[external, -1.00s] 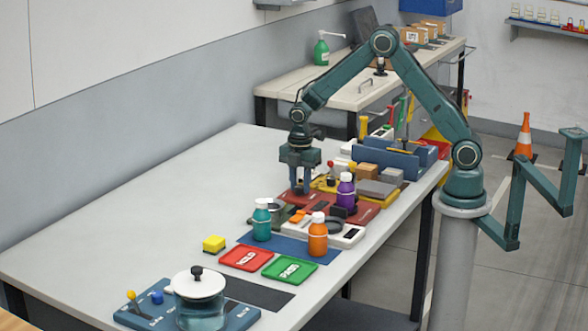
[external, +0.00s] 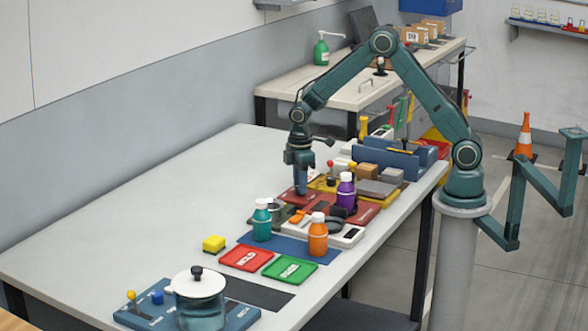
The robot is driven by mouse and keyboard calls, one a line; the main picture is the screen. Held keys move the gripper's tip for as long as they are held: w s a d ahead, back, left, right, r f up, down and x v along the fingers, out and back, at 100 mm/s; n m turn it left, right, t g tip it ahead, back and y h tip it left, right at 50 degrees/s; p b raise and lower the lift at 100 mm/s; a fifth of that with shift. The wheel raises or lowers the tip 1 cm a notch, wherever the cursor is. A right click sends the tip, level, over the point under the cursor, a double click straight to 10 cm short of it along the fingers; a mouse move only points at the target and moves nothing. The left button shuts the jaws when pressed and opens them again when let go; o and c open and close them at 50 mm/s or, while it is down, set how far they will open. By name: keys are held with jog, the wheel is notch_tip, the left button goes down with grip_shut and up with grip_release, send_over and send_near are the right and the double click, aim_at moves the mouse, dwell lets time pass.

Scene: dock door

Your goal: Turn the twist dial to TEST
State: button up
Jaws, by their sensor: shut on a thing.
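My gripper (external: 301,188) points straight down over the far left part of the dark red panel (external: 287,196), with its fingertips at panel height. It is shut on the twist dial, which the fingers hide. I see the gripper nearly edge-on, so its two fingers overlap. The dial's marks, including TEST, cannot be read from here.
A purple bottle (external: 346,191), a teal bottle (external: 262,220) and an orange bottle (external: 318,235) stand near the panel. A yellow tray with blocks (external: 376,188) is at right. The table's left side (external: 170,215) is clear.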

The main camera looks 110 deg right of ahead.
jog(key=m, duration=0.5)
jog(key=shift+r+m, duration=0.1)
jog(key=shift+m, duration=2.4)
jog(key=o, duration=1)
notch_tip(320, 180, up, 14)
jog(key=shift+f, duration=0.1)
